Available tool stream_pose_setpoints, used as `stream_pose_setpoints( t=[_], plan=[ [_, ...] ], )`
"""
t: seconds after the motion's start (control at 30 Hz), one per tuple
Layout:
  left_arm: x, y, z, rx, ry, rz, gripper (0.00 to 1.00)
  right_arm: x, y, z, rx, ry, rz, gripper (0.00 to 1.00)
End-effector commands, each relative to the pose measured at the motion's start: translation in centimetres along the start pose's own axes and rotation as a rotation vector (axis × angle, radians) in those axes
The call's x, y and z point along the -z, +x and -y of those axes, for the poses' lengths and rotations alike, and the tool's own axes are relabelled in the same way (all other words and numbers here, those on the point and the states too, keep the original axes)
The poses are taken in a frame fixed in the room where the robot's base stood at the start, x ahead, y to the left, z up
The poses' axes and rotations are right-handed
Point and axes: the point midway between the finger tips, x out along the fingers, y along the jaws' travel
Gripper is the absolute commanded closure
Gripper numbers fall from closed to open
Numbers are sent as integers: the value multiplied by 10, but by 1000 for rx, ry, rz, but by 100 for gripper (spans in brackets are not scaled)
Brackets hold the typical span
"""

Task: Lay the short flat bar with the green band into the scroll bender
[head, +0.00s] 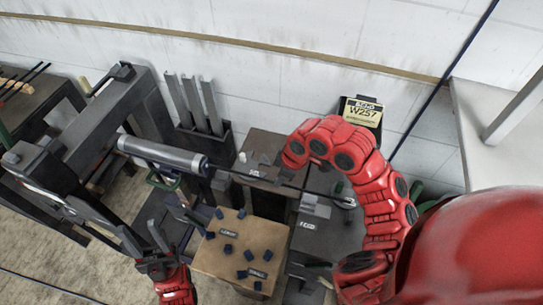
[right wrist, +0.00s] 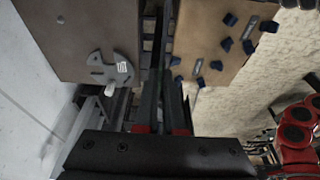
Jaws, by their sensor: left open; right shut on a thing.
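My right gripper (right wrist: 160,105) points away from the wrist camera, shut on a dark narrow bar (right wrist: 158,45). In the head view the right fingers are hard to make out beyond the red wrist. A grey notched disc on a brown plate, apparently the scroll bender (right wrist: 112,70), lies left of the fingers in the right wrist view, apart from them. My left gripper (head: 153,245) is open and empty at the lower left of the head view.
A wooden board (head: 215,262) with several dark blue blocks stands right of my right fingers in the wrist view. A grey cylinder (head: 160,153) on a dark frame stands at the left. A rack (head: 205,130) of upright flat bars is by the wall. A yellow W257 sign (head: 362,113) hangs behind.

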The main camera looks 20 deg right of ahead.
Motion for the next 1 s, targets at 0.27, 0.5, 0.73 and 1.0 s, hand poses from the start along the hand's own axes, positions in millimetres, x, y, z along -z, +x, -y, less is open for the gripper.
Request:
stream_pose_setpoints(
  t=[0.27, 0.5, 0.73, 1.0],
  plan=[
    [-2, -9, 0, 0, 0, 0, 50, -3, 10, 0, 1, 0, 1, 100],
    [-4, -26, -1, 0, 0, 0, 50, -9, 31, 0, 1, 0, 2, 100],
    [-7, -43, -2, 0, 0, 0, 50, -14, 51, 0, 0, 1, -1, 100],
    [-9, -51, -2, 0, 0, 0, 50, -18, 66, 0, 1, 0, -1, 100]
  ],
)
